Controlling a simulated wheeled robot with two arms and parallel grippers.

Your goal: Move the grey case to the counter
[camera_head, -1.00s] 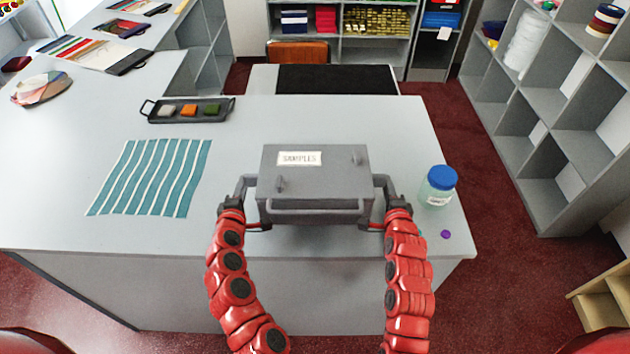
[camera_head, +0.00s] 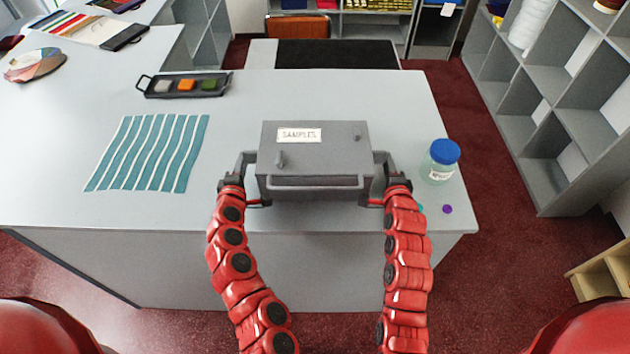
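The grey case (camera_head: 315,160), with a SAMPLES label on its lid, is level between my two grippers at the near edge of the counter (camera_head: 330,95). It appears over the counter top; I cannot tell whether its underside touches it. My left gripper (camera_head: 240,178) is at the case's left side and appears shut on it. My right gripper (camera_head: 388,178) is at its right side, likewise. The fingertips are partly hidden against the case.
A blue-lidded jar (camera_head: 440,162) stands right of the case, with a small purple piece (camera_head: 447,209) near it. A teal striped cloth (camera_head: 150,152) lies left. A dark tray (camera_head: 212,79) with coloured blocks is behind it. The counter behind the case is clear.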

